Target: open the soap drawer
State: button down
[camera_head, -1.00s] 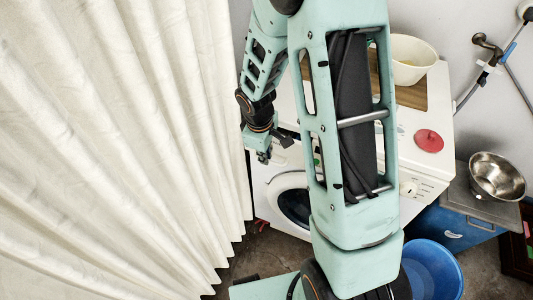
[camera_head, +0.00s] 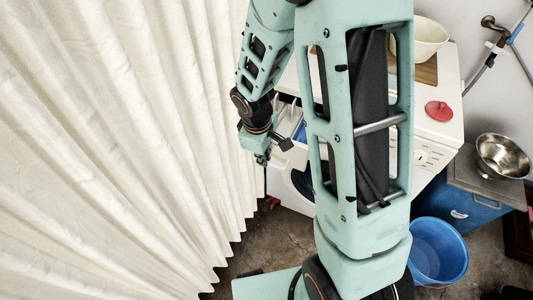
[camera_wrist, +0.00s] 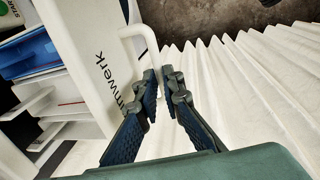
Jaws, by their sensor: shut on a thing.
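The soap drawer (camera_wrist: 82,62) is a white tray with a lettered front panel; it stands pulled out from the white washing machine (camera_head: 290,188). Its inner compartments, one of them blue, show on the left of the wrist view. A white loop handle (camera_wrist: 137,31) sticks out from the front panel. My gripper (camera_wrist: 160,78) has its two dark fingers closed on this handle. In the head view my gripper (camera_head: 262,157) is small at the machine's left front, and my arm hides much of the machine.
A pale curtain (camera_head: 120,150) hangs close on the left of my gripper. A blue bucket (camera_head: 438,252) stands on the floor at right. A red lid (camera_head: 438,111) and a pale bowl (camera_head: 430,40) are on the machine top. A metal bowl (camera_head: 500,157) sits on a blue cabinet.

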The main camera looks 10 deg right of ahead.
jog(key=shift+s+a, duration=0.6)
jog(key=shift+s, duration=0.3)
jog(key=c, duration=2)
grip_release()
jog(key=shift+c, duration=0.2)
notch_tip(320, 180, up, 12)
jog(key=s+a, duration=0.1)
jog(key=shift+s+a, duration=0.15)
jog(key=shift+s, duration=0.25)
jog(key=shift+f, duration=0.1)
